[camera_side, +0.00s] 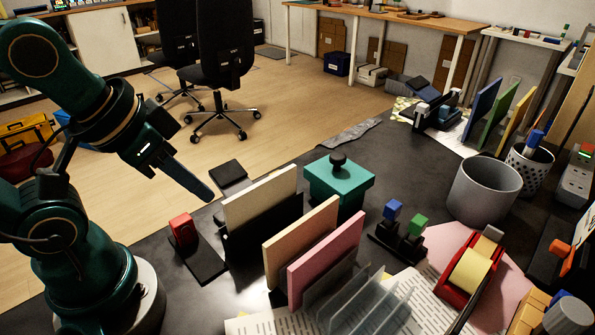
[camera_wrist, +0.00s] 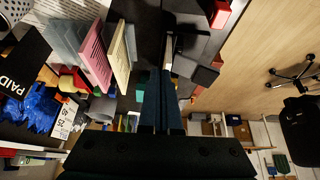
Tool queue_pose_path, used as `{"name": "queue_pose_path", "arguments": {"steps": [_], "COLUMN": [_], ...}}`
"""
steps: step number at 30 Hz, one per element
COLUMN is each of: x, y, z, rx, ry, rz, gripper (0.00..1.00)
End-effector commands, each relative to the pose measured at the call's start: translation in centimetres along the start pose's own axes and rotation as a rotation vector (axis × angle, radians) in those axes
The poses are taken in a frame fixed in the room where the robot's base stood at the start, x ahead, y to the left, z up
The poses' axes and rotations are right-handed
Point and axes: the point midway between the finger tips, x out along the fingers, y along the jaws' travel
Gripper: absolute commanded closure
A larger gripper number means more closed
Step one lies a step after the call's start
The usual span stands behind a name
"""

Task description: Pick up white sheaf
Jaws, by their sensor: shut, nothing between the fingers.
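The white sheaf (camera_side: 258,198) stands upright in a black holder (camera_side: 265,228), at the back left of a row of sheaves. A cream sheaf (camera_side: 300,238) and a pink sheaf (camera_side: 325,258) stand in front of it to the right. My gripper (camera_side: 207,192) is shut and empty, its dark fingers slanting down just left of the white sheaf's left edge. In the wrist view my gripper (camera_wrist: 161,72) points up the picture, with a narrow pale edge, likely the white sheaf (camera_wrist: 168,50), just beyond the fingertips. I cannot tell whether they touch.
A red block on a black base (camera_side: 184,230) stands left of the sheaves. A teal box with a knob (camera_side: 338,183) is behind them. Grey dividers (camera_side: 370,305) stand in front. A grey bin (camera_side: 484,190) and tape dispenser (camera_side: 468,272) are at right.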

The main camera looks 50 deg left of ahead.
Motion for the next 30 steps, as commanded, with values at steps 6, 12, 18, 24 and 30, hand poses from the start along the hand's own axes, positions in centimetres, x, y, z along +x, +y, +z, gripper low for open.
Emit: {"name": "queue_pose_path", "arguments": {"steps": [6, 12, 18, 24, 30], "x": [0.0, 0.0, 0.0, 0.0, -1.2], "y": [0.0, 0.0, 0.0, 0.0, -0.1], "z": [0.0, 0.0, 0.0, 0.2, -1.8], "rx": [0.000, 0.000, 0.000, 0.003, 0.015], "ry": [0.000, 0.000, 0.000, -0.008, -0.033], "rz": [0.000, 0.000, 0.000, 0.000, -0.001], "gripper": [1.00, 0.81, 0.54, 0.54, 0.54]}}
